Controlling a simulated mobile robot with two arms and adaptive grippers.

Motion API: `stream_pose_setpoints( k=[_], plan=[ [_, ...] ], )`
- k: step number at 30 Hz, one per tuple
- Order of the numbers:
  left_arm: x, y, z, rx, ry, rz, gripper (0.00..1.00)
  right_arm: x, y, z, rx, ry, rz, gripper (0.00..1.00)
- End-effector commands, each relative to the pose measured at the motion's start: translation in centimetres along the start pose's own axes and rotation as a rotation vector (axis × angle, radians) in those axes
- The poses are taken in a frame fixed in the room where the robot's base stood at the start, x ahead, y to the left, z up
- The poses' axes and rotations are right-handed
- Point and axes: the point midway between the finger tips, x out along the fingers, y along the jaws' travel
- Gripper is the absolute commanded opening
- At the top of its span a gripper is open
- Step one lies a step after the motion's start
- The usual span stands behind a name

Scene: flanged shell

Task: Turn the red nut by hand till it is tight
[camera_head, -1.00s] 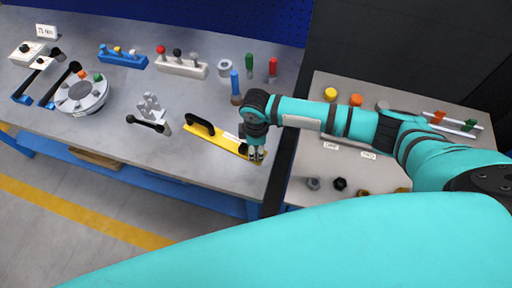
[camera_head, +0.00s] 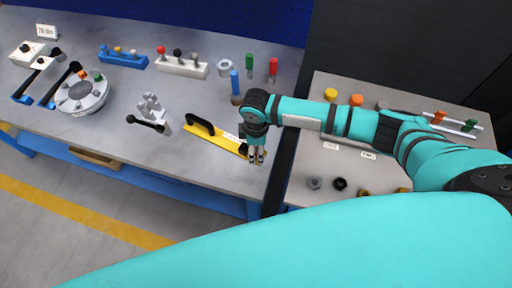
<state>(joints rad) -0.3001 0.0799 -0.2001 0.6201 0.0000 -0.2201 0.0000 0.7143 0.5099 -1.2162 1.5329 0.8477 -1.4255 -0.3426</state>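A round grey flanged shell (camera_head: 82,97) lies on the left part of the workbench. A small red-orange nut (camera_head: 82,75) sits on its far rim, beside a green one (camera_head: 98,77); its thread is too small to make out. My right gripper (camera_head: 257,160) points down near the bench's front right corner, far to the right of the shell. Its two fingertips show a small gap and I see nothing between them. It is beside the right end of a yellow bar (camera_head: 220,143) with a black handle. My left gripper is out of view.
Two dark-handled tools (camera_head: 60,85) lie left of the shell. A grey clamp (camera_head: 150,108) stands between the shell and the yellow bar. Blue (camera_head: 122,58) and white (camera_head: 182,67) holders stand at the back. A second table (camera_head: 300,180) is at the right.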

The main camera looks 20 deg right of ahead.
Motion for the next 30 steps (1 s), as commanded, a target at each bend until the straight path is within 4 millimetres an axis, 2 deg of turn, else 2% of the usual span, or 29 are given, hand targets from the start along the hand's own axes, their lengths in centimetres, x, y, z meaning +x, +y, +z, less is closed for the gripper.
stream_pose_setpoints(
  k=[7, 10, 14, 24, 30],
  plan=[
    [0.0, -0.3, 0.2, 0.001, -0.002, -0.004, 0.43, -0.1, 0.0, 0.0, 0.0, -0.001, -0.001, 0.57],
    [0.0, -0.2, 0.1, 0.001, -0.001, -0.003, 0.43, -0.8, 0.0, 0.0, 0.0, 0.001, 0.0, 0.57],
    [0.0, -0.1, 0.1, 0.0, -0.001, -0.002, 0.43, -2.9, 0.1, 0.0, -0.002, 0.002, 0.002, 0.57],
    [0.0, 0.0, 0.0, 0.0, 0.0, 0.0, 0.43, -9.8, 0.1, 0.0, -0.001, 0.002, 0.003, 0.57],
    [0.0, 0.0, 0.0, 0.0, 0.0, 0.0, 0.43, -11.7, 0.0, 0.0, -0.001, -0.001, 0.0, 0.57]
  ],
)
